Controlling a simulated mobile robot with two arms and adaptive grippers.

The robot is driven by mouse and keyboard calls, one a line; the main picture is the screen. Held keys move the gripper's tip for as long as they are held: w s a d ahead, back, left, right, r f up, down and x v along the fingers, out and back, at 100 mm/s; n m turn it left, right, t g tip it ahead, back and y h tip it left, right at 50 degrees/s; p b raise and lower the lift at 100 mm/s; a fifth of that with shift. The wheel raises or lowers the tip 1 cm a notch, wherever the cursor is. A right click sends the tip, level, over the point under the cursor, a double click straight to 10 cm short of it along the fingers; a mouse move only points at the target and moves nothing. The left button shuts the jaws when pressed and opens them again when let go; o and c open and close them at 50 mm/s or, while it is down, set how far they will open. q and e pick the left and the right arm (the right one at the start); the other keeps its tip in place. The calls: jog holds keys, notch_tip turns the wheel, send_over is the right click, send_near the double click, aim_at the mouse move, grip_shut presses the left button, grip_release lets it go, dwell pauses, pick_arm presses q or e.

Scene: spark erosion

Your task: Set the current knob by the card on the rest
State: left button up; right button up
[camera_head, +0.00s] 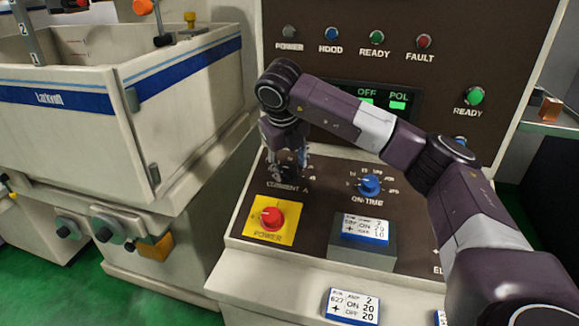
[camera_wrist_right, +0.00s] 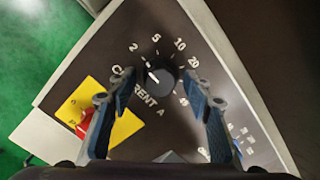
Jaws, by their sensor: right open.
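The current knob (camera_wrist_right: 162,77) is round and dark with a white pointer line; in the right wrist view the line points up and left, a little below the 2 on its dial. My right gripper (camera_wrist_right: 160,82) is open, its fingers on either side of the knob with a gap on both sides. In the head view the right gripper (camera_head: 289,165) is over the CURRENT A dial and mostly hides the knob. The card (camera_head: 362,229) leans on the grey rest (camera_head: 362,257); its top line seems to end in 2. My left gripper is out of view.
A red POWER button (camera_head: 271,217) on a yellow plate sits in front of the current dial. A blue ON-TIME knob (camera_head: 370,185) is to its right. Another card (camera_head: 352,306) lies on the front ledge. A display (camera_head: 397,99) and lamps are above.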

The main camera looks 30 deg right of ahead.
jog(key=v, duration=1.1)
jog(key=shift+r, duration=0.2)
jog(key=shift+a, duration=0.1)
